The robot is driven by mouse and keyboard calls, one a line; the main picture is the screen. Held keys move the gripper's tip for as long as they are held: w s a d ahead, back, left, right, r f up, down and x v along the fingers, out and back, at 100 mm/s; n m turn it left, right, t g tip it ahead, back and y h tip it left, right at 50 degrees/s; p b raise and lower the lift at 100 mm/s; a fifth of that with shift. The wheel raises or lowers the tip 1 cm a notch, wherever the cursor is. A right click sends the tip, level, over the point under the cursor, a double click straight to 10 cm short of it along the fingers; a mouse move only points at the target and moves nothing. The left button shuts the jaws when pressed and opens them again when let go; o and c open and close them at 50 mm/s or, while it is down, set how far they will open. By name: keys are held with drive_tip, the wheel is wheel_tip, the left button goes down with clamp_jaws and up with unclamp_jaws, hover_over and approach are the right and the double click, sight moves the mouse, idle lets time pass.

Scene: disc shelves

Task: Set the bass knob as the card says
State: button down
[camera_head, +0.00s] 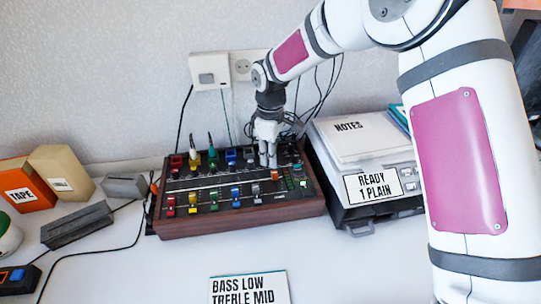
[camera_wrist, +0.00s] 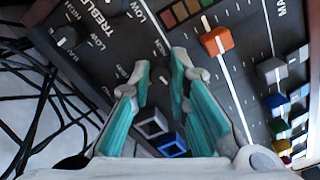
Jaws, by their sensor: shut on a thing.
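The mixer (camera_head: 240,222), a dark panel in a wooden case, stands on the table. The white card (camera_head: 248,287) in front of it reads "BASS LOW" and "TREBLE MID". My gripper (camera_head: 268,162) points down onto the mixer's back right part. In the wrist view my gripper (camera_wrist: 163,73) is closed around a small dark knob (camera_wrist: 163,80), mostly hidden between the teal-padded fingers. Its name is hidden; a "LOW" mark shows near it. Another dark knob (camera_wrist: 66,38) to the left, by the label "TREBLE", stands free.
An orange slider (camera_wrist: 217,41) is close to the right of my fingers, with coloured sliders beyond. A scale (camera_head: 372,186) with a "READY 1 PLAIN" display stands right of the mixer. Cables (camera_wrist: 45,100) lie beyond the panel's edge. The table in front is mostly clear.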

drive_tip(key=shift+n, duration=0.4)
drive_tip(key=c, duration=1.5)
unclamp_jaws()
drive_tip(key=shift+r, duration=0.1)
wheel_tip(320, 180, up, 12)
drive_tip(key=shift+f, duration=0.1)
drive_tip(key=shift+s, duration=0.15)
